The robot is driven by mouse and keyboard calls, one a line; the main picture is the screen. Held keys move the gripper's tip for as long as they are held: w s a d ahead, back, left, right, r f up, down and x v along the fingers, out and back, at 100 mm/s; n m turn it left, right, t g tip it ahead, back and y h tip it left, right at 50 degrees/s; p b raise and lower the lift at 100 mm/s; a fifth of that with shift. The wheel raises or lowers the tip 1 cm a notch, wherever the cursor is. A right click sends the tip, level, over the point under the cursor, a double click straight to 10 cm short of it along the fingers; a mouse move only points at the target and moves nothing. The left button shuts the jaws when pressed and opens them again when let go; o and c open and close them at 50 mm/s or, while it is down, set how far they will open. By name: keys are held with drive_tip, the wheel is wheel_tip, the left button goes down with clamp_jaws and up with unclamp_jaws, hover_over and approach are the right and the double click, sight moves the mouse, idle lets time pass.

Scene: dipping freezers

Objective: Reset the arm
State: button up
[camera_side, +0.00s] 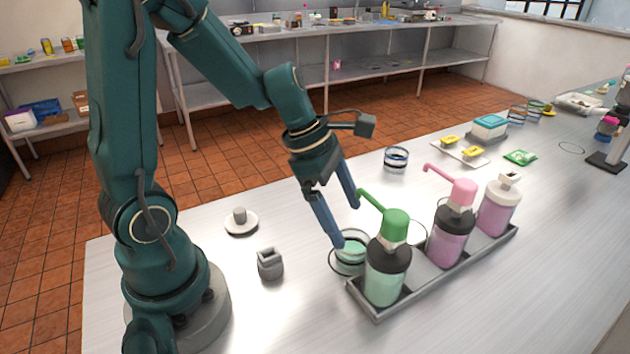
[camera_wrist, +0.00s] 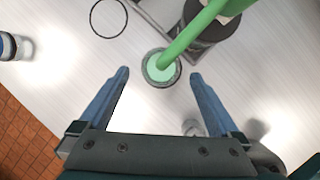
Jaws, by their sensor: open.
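My gripper (camera_side: 340,213) is open, its two blue fingers pointing down toward a small glass with green liquid (camera_side: 350,258) on the table. In the wrist view, my gripper (camera_wrist: 160,78) shows its fingers spread apart with nothing held between them. The same glass (camera_wrist: 161,68) lies just beyond and between the fingertips there, under the spout of the green pump bottle (camera_side: 387,275). In the wrist view the bottle's green pump spout (camera_wrist: 190,32) crosses over part of the glass.
A grey rack (camera_side: 378,312) holds the green bottle, a pink pump bottle (camera_side: 452,235) and a pink-liquid bottle (camera_side: 498,208). An empty-looking glass (camera_side: 396,159) stands behind. A grey holder (camera_side: 270,264) and a white disc with a knob (camera_side: 240,222) stand near my base.

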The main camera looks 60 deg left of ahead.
wheel_tip(320, 180, up, 8)
drive_tip(key=s+d+m+t+y, duration=0.1)
drive_tip(key=s+d+m+t, duration=0.15)
drive_tip(key=m, duration=0.85)
drive_tip(key=s+a+m+y, duration=0.1)
drive_tip(key=s+m+y, duration=0.1)
drive_tip(key=s+m, duration=0.6)
drive_tip(key=m, duration=0.6)
drive_tip(key=shift+s+m, duration=0.25)
drive_tip(key=shift+m, duration=0.05)
drive_tip(key=shift+g, duration=0.25)
drive_tip(key=c, duration=1.2)
